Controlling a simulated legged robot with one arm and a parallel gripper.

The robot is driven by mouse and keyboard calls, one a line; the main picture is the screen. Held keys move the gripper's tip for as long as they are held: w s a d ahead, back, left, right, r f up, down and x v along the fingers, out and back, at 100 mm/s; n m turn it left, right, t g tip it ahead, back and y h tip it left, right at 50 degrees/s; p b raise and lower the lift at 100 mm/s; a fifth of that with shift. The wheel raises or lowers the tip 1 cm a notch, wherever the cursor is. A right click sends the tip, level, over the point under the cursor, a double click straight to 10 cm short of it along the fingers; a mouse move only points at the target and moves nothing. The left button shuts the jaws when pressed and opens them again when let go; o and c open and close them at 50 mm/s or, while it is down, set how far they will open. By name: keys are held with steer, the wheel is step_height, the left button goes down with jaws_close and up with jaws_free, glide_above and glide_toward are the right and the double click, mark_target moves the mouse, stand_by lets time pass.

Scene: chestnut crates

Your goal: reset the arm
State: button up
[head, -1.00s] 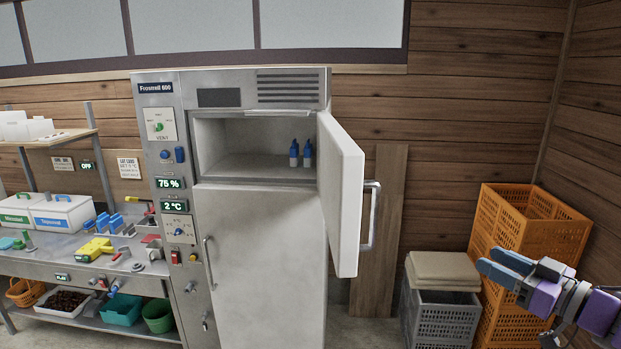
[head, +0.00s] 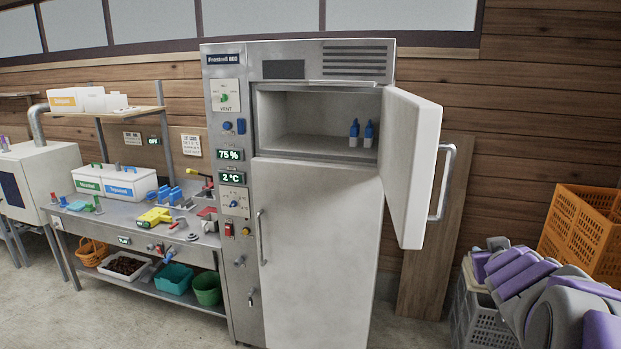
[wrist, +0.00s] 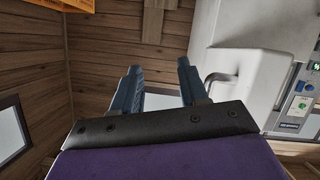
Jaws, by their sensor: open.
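My gripper (wrist: 160,88) shows in the wrist view with its two blue-grey fingers apart and nothing between them. In the head view my purple and grey arm is folded at the lower right, and the fingertips cannot be made out there. The tall steel cabinet (head: 318,240) stands in the middle of the head view. Its upper door (head: 416,165) is swung open to the right, and the lower door is shut. In the wrist view the cabinet (wrist: 250,40) appears turned over at the right, apart from the fingers.
A steel workbench (head: 150,240) with a yellow tool and two white boxes is at the left. Orange crates (head: 585,235) and a grey crate (head: 478,322) stand at the right, close to my arm. The floor (head: 150,325) in front of the bench is clear.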

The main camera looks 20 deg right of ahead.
steer(key=s+a+f+g+y+b, duration=0.2)
steer(key=s+a+f+g+b, duration=0.15)
steer(key=a+f, duration=0.55)
steer(key=s+a+f+g+y+b, duration=0.2)
steer(key=s+a+f+g, duration=0.15)
steer(key=a+f, duration=0.55)
steer(key=s+a+f+n+g+y+b, duration=0.2)
steer(key=s+a+f, duration=0.3)
steer(key=s+a, duration=0.4)
steer(key=s+a+f+n+g+y+b, duration=0.1)
steer(key=s+a+f+g, duration=0.3)
steer(key=s+a, duration=0.5)
steer(key=shift+s+f+n+y+b, duration=0.25)
steer(key=shift+f+n+y+b, duration=0.15)
steer(key=shift+f+y+b, duration=0.4)
